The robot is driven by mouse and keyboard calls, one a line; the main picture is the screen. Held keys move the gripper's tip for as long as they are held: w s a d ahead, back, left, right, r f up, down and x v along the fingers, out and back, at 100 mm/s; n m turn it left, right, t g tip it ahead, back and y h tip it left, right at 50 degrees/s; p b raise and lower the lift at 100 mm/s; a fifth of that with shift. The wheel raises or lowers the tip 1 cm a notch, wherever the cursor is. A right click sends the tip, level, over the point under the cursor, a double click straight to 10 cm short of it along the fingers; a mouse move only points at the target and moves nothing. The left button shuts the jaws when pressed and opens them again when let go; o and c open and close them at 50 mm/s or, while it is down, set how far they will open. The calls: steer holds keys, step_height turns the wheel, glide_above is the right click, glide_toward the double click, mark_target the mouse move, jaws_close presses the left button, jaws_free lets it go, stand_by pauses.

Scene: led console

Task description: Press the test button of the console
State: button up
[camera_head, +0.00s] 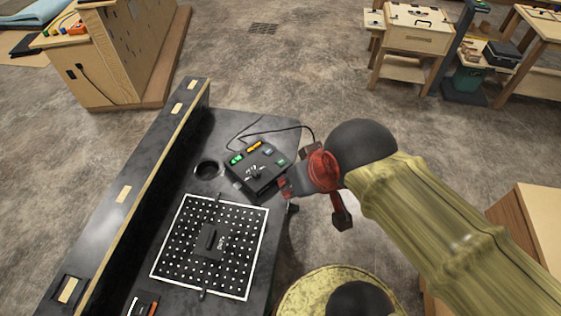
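The console (262,178) is a small black box near the right edge of the black bench. Its top carries a lit green patch (236,159), a lit orange strip (254,147), a dark knob or lever in the middle and small greenish buttons or labels toward its right side. The lettering is too small to read, so I cannot tell which one is the test button. My gripper (318,213), red with dark fingertips, is just right of the console at the bench edge. Its fingers are spread apart with nothing between them. I cannot tell whether it touches the console.
The black bench (228,122) has a raised ledge (150,180) along its left and a round hole (207,169). A perforated white-framed panel (180,222) lies in front of the console. A black cable (290,128) runs behind the console. Wooden cabinets stand farther off.

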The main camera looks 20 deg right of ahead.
steer(key=c, duration=0.6)
jaws_close()
stand_by(0.8)
